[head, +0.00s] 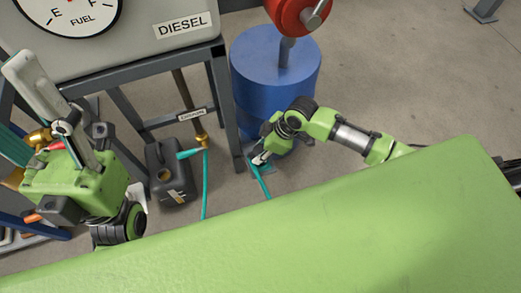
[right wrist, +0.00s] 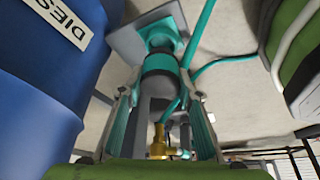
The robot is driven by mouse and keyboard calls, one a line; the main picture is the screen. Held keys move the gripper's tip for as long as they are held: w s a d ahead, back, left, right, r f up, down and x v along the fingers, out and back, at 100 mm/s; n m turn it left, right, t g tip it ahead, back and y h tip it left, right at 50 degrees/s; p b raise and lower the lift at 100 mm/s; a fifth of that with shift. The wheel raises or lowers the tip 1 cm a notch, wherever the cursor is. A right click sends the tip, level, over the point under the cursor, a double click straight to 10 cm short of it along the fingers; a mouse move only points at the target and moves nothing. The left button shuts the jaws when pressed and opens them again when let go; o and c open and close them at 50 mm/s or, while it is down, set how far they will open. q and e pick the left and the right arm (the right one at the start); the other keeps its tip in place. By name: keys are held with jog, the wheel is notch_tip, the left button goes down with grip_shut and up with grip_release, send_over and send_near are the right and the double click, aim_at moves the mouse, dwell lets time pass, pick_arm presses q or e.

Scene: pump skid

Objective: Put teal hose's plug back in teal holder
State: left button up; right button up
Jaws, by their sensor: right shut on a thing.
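My right gripper (head: 262,158) is low beside the blue drum, and its fingers show in the right wrist view (right wrist: 162,96). It is shut on the teal hose's plug (right wrist: 160,84), a dark cylinder with teal parts. Just beyond the plug, in line with it, is a teal round piece (right wrist: 160,36) on a grey square plate, which looks like the teal holder; I cannot tell whether the plug touches it or is inside. The teal hose (head: 205,187) hangs from a brass fitting. My left gripper (head: 58,112) is raised at the left, and its second finger is not clear.
The blue drum (head: 275,75) stands right behind my right gripper. A dark jerrycan (head: 170,178) stands left of the hose, under the diesel tank's grey frame (head: 222,105). A red round part (head: 295,14) is above the drum. Floor to the right is open.

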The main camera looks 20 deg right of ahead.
dwell(0.3)
jog(key=shift+r, duration=0.1)
jog(key=shift+p, duration=0.5)
dwell(0.5)
jog(key=shift+p, duration=0.45)
jog(key=shift+f+b, duration=0.75)
jog(key=shift+f, duration=1.05)
jog(key=o, duration=1.4)
jog(key=shift+o, duration=0.2)
